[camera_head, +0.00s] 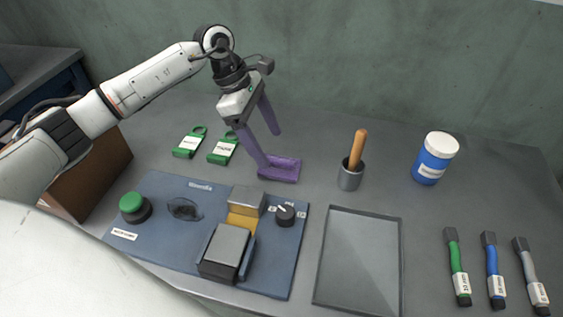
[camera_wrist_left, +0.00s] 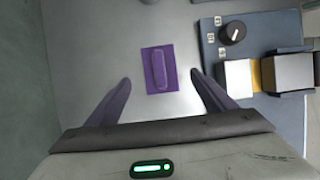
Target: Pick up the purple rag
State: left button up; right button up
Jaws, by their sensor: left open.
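The purple rag (camera_head: 281,169) lies flat on the table behind the blue panel, with a raised fold along its middle. In the left wrist view the rag (camera_wrist_left: 150,71) lies ahead of the fingertips, roughly between their lines. My left gripper (camera_head: 270,148) is open, its two purple fingers pointing down above and beside the rag. In the left wrist view the left gripper (camera_wrist_left: 160,85) is empty, with the fingers apart. In the head view one fingertip overlaps the rag's left edge; I cannot tell whether it touches. My right gripper is not in view.
A blue panel (camera_head: 165,233) with a green button, knob and metal blocks stands in front. A metal cup (camera_head: 350,178) with a wooden handle is right of the rag. Two green tags (camera_head: 222,149) lie left. A grey tray (camera_head: 357,262), blue-white jar (camera_head: 434,160) and several tools occupy the right.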

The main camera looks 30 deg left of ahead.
aim_at(277, 160)
pick_arm(q)
jog(key=x, duration=0.6)
jog(key=shift+f+p, duration=0.15)
jog(key=shift+p, duration=0.15)
jog(key=c, duration=1.2)
